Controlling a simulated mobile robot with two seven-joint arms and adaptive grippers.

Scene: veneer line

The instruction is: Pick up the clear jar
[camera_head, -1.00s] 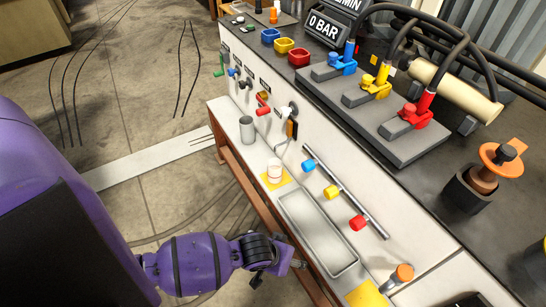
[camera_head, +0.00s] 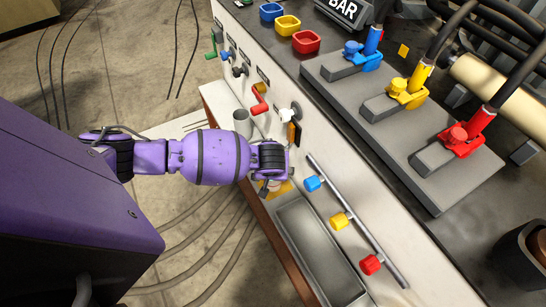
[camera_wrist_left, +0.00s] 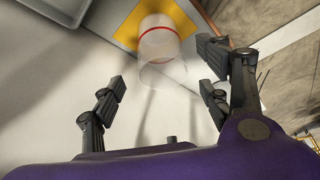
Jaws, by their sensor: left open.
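The clear jar (camera_wrist_left: 165,52) shows in the left wrist view as a see-through cylinder with a red band, on a yellow square (camera_wrist_left: 130,25) on the white ledge. My left gripper (camera_wrist_left: 162,98) is open, its fingers apart on either side of the picture below the jar. The jar is just beyond the fingertips, apart from them, toward the right finger. In the head view my left gripper (camera_head: 275,183) is over the yellow square (camera_head: 284,188) and hides most of the jar. My right gripper is not in view.
A grey metal cup (camera_head: 242,122) stands on the ledge behind my left gripper. A shallow metal tray (camera_head: 318,250) lies in front. A rail with blue, yellow and red knobs (camera_head: 341,220) and a red-handled tap (camera_head: 259,104) stick out from the white panel.

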